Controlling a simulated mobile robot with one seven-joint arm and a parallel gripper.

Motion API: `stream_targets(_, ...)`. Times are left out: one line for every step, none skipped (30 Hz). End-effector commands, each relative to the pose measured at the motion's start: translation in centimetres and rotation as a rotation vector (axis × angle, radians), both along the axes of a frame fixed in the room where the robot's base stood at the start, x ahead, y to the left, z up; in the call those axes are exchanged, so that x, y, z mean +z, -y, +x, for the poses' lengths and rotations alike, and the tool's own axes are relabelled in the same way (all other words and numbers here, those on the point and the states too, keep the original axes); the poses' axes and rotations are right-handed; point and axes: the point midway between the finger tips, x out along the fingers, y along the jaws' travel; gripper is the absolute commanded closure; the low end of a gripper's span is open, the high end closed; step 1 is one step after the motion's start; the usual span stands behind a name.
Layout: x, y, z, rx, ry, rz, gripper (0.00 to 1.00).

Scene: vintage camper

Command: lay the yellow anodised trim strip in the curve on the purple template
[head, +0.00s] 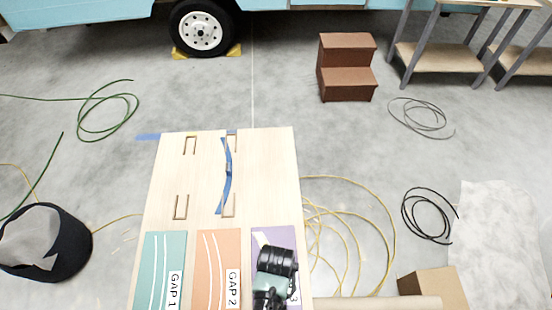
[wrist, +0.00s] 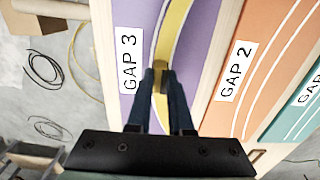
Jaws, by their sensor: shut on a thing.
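The purple template (head: 287,236), labelled GAP 3, lies at the near right of the pale board; my arm covers most of it in the head view. In the wrist view the purple template (wrist: 199,52) fills the middle. The curved yellow trim strip (wrist: 174,22) runs over its curve, with a white curve line showing along its left side. My gripper (wrist: 161,78) is shut on the strip. I cannot tell whether the strip touches the template.
The orange GAP 2 template (head: 212,262) and teal GAP 1 template (head: 160,262) lie to the left. A blue strip (head: 226,190) rests at the board's wooden holders. Yellow cable (head: 362,215) and a cardboard box (head: 440,285) are on the floor at right.

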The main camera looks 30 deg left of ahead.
Motion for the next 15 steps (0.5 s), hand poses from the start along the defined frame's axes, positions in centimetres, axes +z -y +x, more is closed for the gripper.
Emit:
stream_targets(-0.13,-0.01,0.03,0.000,0.000,0.000,1.00)
stream_targets(-0.17,-0.01,0.03,0.000,0.000,0.000,1.00)
stream_targets(-0.23,-0.01,0.03,0.000,0.000,0.000,1.00)
stream_targets(-0.28,-0.01,0.03,0.000,0.000,0.000,1.00)
stream_targets(-0.32,-0.01,0.03,0.000,0.001,0.001,1.00)
stream_targets(-0.38,-0.01,0.03,0.000,0.001,0.001,1.00)
stream_targets(-0.42,-0.01,0.03,0.000,0.001,0.001,1.00)
stream_targets(-0.47,-0.01,0.03,0.000,0.001,0.001,1.00)
stream_targets(-0.53,-0.01,0.03,0.000,0.001,0.001,1.00)
stream_targets(-0.57,-0.01,0.03,0.000,0.001,0.001,1.00)
stream_targets(-0.62,-0.01,0.03,0.000,0.001,0.001,1.00)
stream_targets(-0.68,-0.01,0.04,0.000,0.001,0.001,1.00)
stream_targets(-0.72,-0.01,0.04,0.000,0.001,0.001,1.00)
stream_targets(-0.76,-0.01,0.04,0.000,0.001,0.001,1.00)
stream_targets(-0.82,-0.01,0.04,0.000,0.001,0.001,1.00)
